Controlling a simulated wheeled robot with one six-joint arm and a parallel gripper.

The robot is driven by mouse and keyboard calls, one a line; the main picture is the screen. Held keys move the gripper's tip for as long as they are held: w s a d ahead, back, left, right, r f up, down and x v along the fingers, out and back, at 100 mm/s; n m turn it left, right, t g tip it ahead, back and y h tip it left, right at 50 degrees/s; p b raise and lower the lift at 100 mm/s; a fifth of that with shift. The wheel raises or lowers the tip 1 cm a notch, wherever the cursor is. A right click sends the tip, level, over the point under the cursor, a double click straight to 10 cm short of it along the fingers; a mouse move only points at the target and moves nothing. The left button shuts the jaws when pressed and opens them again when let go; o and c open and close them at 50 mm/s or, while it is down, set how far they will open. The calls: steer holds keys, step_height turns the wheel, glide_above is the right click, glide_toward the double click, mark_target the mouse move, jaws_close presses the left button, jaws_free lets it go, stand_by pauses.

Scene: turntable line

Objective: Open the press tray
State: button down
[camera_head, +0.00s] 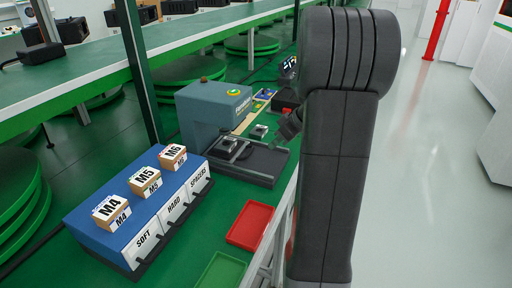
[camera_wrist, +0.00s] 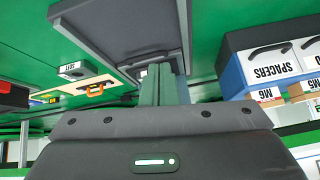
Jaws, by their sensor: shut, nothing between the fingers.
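The press (camera_head: 215,115) is a blue-grey machine with a yellow-green button on top, standing on the green bench. Its dark press tray (camera_head: 262,168) shows in front of it, with a small metal piece (camera_head: 229,145) near the press opening. In the wrist view, seen upside down, the dark tray (camera_wrist: 110,25) fills the upper middle. My gripper (camera_wrist: 162,72) is shut and empty, its fingertips overlapping the tray's near edge; I cannot tell whether they touch. In the head view my gripper (camera_head: 290,124) is small and partly hidden by my arm, above the tray's right side.
A blue drawer unit (camera_head: 135,215) labelled SOFT, HARD and SPACERS carries M4, M5 and M6 boxes. A red tray (camera_head: 250,225) and a green tray (camera_head: 222,271) lie at the bench's front.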

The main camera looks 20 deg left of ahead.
steer(key=n+y, duration=0.1)
steer(key=n, duration=0.1)
glide_toward(240, 154)
steer(key=x, duration=0.6)
steer(key=shift+w, duration=0.15)
steer(key=shift+d, duration=0.15)
steer(key=d+b, duration=0.2)
steer(key=d, duration=0.2)
steer(key=d+b, duration=0.2)
steer(key=d, duration=0.2)
steer(key=d+b, duration=0.3)
steer(key=d, duration=0.2)
steer(key=shift+s, duration=0.3)
